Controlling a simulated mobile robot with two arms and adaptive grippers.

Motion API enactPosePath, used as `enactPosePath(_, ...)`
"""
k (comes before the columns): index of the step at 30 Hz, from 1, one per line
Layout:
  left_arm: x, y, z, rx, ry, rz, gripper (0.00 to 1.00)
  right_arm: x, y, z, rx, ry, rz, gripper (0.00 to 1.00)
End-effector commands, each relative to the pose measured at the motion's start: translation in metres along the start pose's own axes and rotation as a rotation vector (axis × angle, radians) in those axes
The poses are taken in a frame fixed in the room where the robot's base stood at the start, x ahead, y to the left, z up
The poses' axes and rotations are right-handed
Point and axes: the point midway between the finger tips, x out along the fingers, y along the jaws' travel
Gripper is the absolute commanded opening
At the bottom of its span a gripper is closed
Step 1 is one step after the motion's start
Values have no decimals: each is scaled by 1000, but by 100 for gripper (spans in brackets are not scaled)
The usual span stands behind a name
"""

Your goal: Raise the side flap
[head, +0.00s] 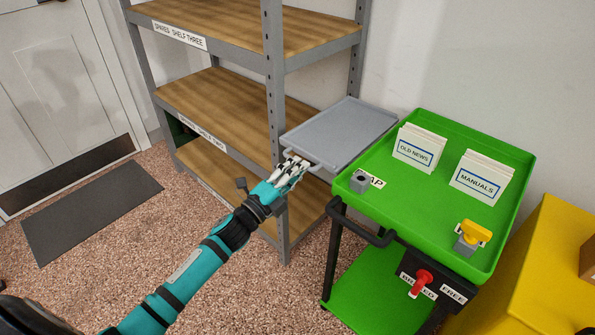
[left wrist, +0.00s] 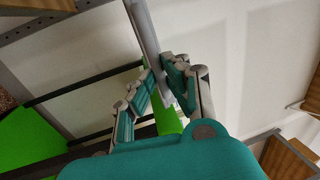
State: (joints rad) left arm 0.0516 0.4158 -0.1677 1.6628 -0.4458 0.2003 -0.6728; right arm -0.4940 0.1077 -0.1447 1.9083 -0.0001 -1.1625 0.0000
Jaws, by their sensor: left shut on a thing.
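The grey side flap (head: 342,133) sticks out from the left side of the green cart top (head: 440,215), close beside its rim. It looks roughly level with the top; its exact tilt is hard to tell. A thin handle runs along its outer edge. My left gripper (head: 293,168) is shut on this handle at the flap's near corner. In the left wrist view, a grey bar or edge (left wrist: 149,32) passes between the fingers of my left gripper (left wrist: 164,92). My right gripper is out of view.
A steel shelf unit (head: 274,100) stands just left of the flap, its post close to my gripper. The cart carries card files (head: 418,149), (head: 482,178), a yellow knob (head: 476,233) and a red lever (head: 421,282). A yellow cabinet (head: 540,275) stands at right.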

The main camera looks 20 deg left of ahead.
Motion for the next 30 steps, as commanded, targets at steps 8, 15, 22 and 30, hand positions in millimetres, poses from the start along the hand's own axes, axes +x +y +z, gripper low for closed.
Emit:
enactPosePath(8,1,-2,0,33,7,-1,0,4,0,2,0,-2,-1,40)
enactPosePath(15,1,-3,0,34,7,-1,0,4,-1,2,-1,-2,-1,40)
enactPosePath(22,1,-3,0,31,7,-1,21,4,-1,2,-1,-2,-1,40)
enactPosePath(30,-7,-2,0,28,5,1,21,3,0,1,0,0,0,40)
